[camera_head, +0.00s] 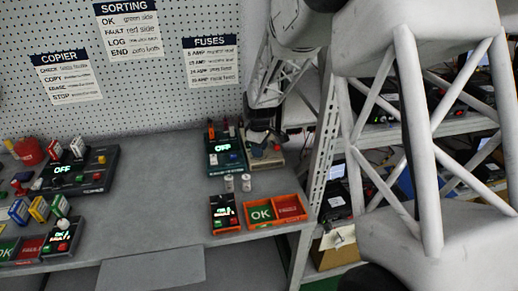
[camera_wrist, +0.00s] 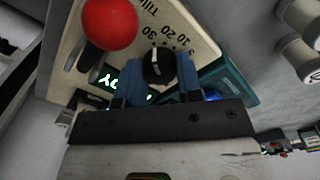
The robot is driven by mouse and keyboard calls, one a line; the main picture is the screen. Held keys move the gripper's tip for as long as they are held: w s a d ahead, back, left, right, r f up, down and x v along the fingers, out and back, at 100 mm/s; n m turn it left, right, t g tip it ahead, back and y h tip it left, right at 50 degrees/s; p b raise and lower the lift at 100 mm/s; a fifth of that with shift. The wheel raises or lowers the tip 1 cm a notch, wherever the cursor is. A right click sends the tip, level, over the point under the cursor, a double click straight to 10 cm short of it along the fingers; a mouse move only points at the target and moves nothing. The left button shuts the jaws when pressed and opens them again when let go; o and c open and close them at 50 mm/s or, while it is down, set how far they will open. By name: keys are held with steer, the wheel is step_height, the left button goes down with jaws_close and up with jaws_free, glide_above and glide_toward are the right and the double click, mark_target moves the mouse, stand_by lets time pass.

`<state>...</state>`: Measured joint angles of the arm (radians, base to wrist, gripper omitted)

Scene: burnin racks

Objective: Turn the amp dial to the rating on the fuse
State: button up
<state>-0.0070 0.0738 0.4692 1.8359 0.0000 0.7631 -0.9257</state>
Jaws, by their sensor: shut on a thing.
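The amp dial is a black knob (camera_wrist: 158,67) with a white mark, on a beige box (camera_wrist: 72,50) printed with numbers such as 10, 20 and 30. The number the mark points at is unclear. My gripper (camera_wrist: 160,78) is shut on the knob, with one blue finger on each side. In the head view my gripper (camera_head: 262,136) is over the beige box (camera_head: 268,160) at the bench's back right, hiding the dial. A teal unit (camera_head: 226,161) with a lit "OFF" display stands beside it. I cannot make out the fuse or its rating.
A red ball knob (camera_wrist: 109,23) rises from the beige box close to my gripper. Two pale cylinders (camera_head: 229,184) stand in front of the teal unit. Orange OK and FAULT trays (camera_head: 273,228) sit nearer. A FUSES sign (camera_head: 211,62) hangs behind. The bench middle is clear.

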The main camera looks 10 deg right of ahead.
steer(key=o, duration=0.9)
steer(key=shift+o, duration=0.2)
steer(key=shift+r, duration=0.1)
steer(key=shift+r, duration=3.8)
steer(key=shift+r, duration=0.1)
